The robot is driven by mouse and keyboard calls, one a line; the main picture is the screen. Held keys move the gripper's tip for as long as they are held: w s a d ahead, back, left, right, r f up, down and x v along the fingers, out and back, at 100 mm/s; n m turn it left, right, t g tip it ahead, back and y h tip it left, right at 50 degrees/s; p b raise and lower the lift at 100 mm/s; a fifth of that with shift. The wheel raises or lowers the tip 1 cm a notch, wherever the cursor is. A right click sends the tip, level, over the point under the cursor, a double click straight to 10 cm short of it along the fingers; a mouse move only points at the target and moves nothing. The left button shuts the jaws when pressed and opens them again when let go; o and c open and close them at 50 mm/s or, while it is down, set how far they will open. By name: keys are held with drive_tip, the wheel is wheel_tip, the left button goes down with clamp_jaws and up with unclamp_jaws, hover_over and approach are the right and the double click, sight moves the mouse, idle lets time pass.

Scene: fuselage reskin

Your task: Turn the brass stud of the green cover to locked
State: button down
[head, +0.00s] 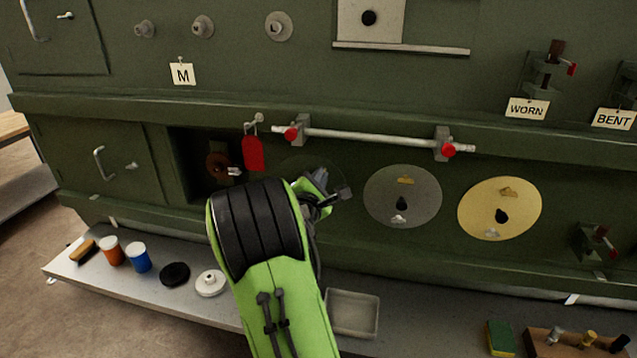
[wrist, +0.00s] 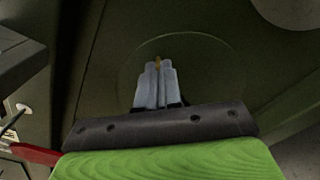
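The green cover is a round disc (wrist: 205,62) nearly the same dark green as the panel around it. In the head view the cover (head: 303,163) is partly hidden behind my arm and gripper (head: 325,187).
A grey disc (head: 402,190) and a yellow disc (head: 500,215) sit to the right. A rail (head: 370,137) with red-knobbed clamps runs above. The shelf below holds jars (head: 138,257) and a tray (head: 352,313).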

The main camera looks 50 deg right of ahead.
drive_tip(key=shift+f+m+b, duration=0.2)
drive_tip(key=shift+m+b, duration=3.15)
drive_tip(key=shift+m, duration=0.15)
drive_tip(key=shift+f+m+b, duration=0.15)
drive_tip(key=shift+m+b, duration=3.15)
drive_tip(key=shift+m, duration=0.2)
drive_tip(key=shift+r, duration=0.1)
drive_tip(key=c, duration=1.3)
unclamp_jaws()
